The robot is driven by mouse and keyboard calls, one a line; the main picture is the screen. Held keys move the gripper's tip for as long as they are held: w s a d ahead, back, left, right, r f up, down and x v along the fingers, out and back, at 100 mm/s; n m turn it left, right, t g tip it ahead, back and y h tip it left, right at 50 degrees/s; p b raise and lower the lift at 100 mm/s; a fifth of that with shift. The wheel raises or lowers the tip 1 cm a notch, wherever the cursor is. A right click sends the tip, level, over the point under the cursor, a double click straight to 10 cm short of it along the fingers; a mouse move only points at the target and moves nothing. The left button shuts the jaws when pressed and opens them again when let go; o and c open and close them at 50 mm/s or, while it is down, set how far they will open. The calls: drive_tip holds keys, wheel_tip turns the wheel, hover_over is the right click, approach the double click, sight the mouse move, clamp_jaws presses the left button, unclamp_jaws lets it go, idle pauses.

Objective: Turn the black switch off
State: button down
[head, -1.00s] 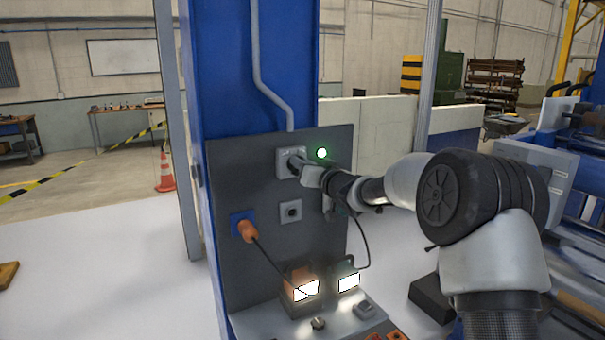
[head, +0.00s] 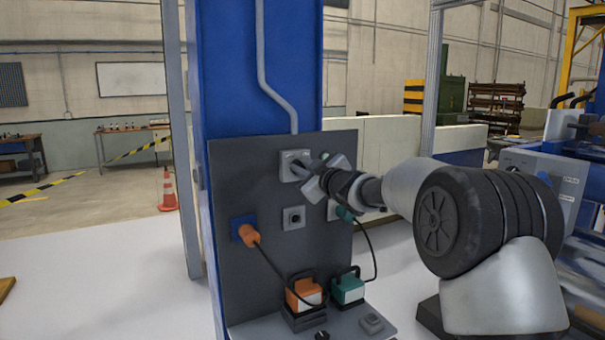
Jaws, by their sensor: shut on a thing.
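The black switch sits on a square grey plate (head: 291,159) at the top of the dark panel. My gripper (head: 303,170) reaches in from the right and is shut on the switch's handle. The fingers hide most of the handle, so its exact angle is hard to tell. No green light shows beside the switch.
The dark panel (head: 262,200) also carries a small grey socket (head: 293,218) and an orange plug (head: 248,235) with a cable. A blue column (head: 230,80) rises behind.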

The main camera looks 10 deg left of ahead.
drive_tip(key=shift+f+n+b, duration=0.1)
drive_tip(key=shift+n+b, duration=0.3)
drive_tip(key=shift+n, duration=0.5)
drive_tip(key=c, duration=1.7)
unclamp_jaws()
drive_tip(key=shift+s, duration=0.1)
drive_tip(key=b+v, duration=0.1)
drive_tip(key=v, duration=1.6)
drive_tip(key=shift+s+d, duration=0.15)
